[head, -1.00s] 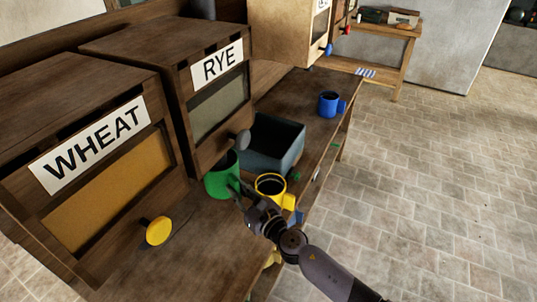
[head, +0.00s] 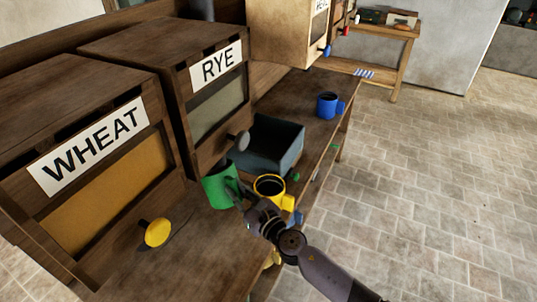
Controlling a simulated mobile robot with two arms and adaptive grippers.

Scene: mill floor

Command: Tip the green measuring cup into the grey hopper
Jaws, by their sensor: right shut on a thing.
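The green measuring cup (head: 219,186) is at the bench below the RYE bin, slightly tilted. My right gripper (head: 240,192) is shut on it at its right side. The grey hopper, an open box (head: 274,146), sits on the bench just behind and to the right of the cup. The cup is outside the hopper. The gripper hides part of the cup's right side. My left gripper is not in view.
A yellow cup (head: 270,186) stands right beside my gripper. A blue cup (head: 327,105) stands farther along the bench. The WHEAT bin (head: 90,160) and RYE bin (head: 200,90) line the left, with yellow (head: 158,232) and grey (head: 240,141) knobs jutting out.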

